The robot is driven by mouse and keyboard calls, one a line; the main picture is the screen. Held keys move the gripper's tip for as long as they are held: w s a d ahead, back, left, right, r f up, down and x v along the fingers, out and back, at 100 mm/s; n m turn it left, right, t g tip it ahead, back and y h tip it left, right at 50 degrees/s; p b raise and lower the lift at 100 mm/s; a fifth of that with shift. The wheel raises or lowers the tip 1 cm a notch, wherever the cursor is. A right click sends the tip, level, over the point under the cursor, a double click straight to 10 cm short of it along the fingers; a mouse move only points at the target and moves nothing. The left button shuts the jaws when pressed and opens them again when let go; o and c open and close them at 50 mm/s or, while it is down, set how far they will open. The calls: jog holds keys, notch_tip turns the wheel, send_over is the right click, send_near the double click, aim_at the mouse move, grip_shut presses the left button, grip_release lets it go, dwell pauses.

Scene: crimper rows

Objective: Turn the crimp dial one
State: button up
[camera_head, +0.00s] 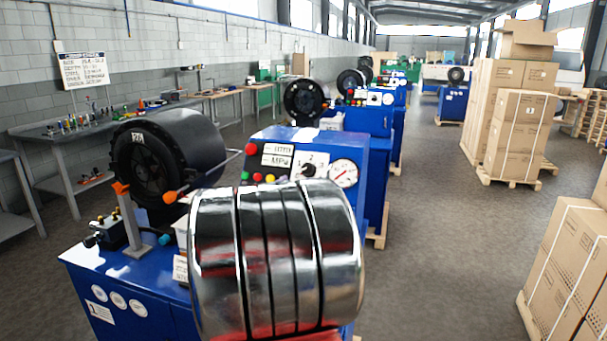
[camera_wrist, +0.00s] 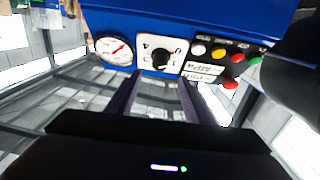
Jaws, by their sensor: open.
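The crimp dial is a black knob on a white plate with numerals, set in the blue machine's control panel. It shows right of centre in the head view (camera_head: 309,170) and at the upper middle of the wrist view (camera_wrist: 160,58), which is upside down. I cannot clearly tell which numeral it points to. My gripper (camera_wrist: 160,82) is open and empty. Its two dark fingers reach toward the panel, one on each side of the dial's line, and appear apart from the knob. The head view does not show the fingers.
A pressure gauge (camera_head: 343,173) sits beside the dial. Red, yellow and green buttons (camera_wrist: 219,52) sit on its other side. The black crimper head (camera_head: 165,155) stands left of the panel. More blue machines (camera_head: 365,118) line up behind. Cartons (camera_head: 515,135) on pallets stand right across open floor.

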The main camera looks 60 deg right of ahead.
aim_at(306, 170)
jog(key=d, duration=0.3)
jog(key=w+d, duration=0.1)
jog(key=d, duration=0.5)
jog(key=shift+w+d, duration=0.2)
jog(key=shift+d, duration=0.05)
jog(key=shift+c, duration=0.6)
jog(key=c, duration=0.9)
jog(key=shift+a, duration=0.15)
